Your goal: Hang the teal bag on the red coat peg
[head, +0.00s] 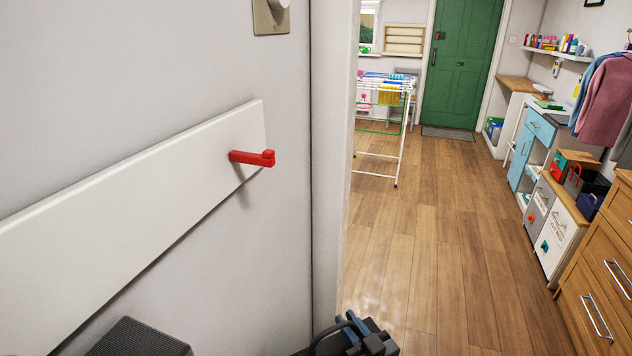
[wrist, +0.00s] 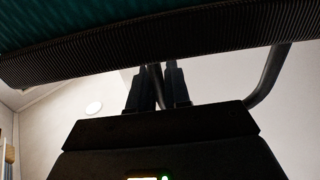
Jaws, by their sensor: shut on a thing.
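The red coat peg (head: 252,158) sticks out from a white board (head: 130,180) on the wall in the head view. It looks bare. My gripper (head: 362,338) is at the bottom edge of the head view, below and to the right of the peg and apart from it. In the wrist view my gripper (wrist: 157,82) is shut on the black handle (wrist: 268,78) of the teal bag. The bag (wrist: 60,22) fills the top of that view, teal with a dark ribbed band. Most of the bag is out of view.
A dark grey textured block (head: 138,339) stands at the lower left, under the board. A wall edge (head: 330,150) is right of the peg. Beyond are open wooden floor (head: 430,240), a drying rack (head: 400,130) and drawers (head: 600,270) at the right.

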